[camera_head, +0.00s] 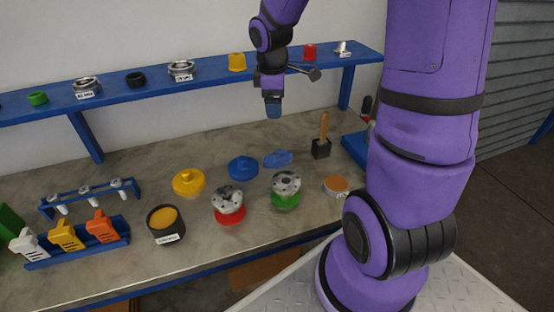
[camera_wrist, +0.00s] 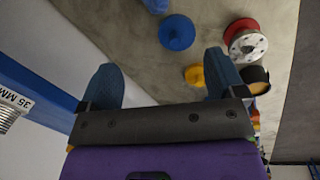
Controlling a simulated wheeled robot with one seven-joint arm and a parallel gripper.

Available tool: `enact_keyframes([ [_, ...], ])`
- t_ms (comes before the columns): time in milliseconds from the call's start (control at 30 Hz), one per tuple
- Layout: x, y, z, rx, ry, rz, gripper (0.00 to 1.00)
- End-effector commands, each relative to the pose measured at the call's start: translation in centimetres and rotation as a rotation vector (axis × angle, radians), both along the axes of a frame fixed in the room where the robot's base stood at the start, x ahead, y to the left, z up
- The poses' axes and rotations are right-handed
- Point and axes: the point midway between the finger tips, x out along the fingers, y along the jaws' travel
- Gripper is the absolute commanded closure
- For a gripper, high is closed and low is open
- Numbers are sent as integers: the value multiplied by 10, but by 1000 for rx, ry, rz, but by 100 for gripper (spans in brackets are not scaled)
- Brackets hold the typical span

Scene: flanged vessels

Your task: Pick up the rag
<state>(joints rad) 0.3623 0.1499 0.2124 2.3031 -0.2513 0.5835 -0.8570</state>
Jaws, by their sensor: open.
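The rag (camera_head: 278,158) is a small crumpled blue cloth lying flat on the workbench, just right of a blue flanged lid (camera_head: 242,168). A blue piece at the top edge of the wrist view, cut off by the frame, looks like the rag (camera_wrist: 157,5). My gripper (camera_head: 273,106) hangs above the back of the bench, near the shelf edge, apart from the rag. In the wrist view its two blue fingers stand wide apart with nothing between them (camera_wrist: 163,82).
A blue shelf (camera_head: 210,76) with small parts runs along the wall behind. Bare bench lies behind the rag.

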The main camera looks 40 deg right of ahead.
Motion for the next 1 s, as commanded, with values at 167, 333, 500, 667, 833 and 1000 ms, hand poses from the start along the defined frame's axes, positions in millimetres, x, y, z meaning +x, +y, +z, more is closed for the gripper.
enact_keyframes([
  [167,21,-17,-58,30,70,152,11],
  [333,32,-28,-105,68,110,282,11],
  [500,37,-34,-134,95,125,361,11],
  [667,39,-35,-148,104,128,385,11],
  [833,38,-34,-173,104,130,388,11],
  [1000,39,-35,-192,103,129,386,11],
])
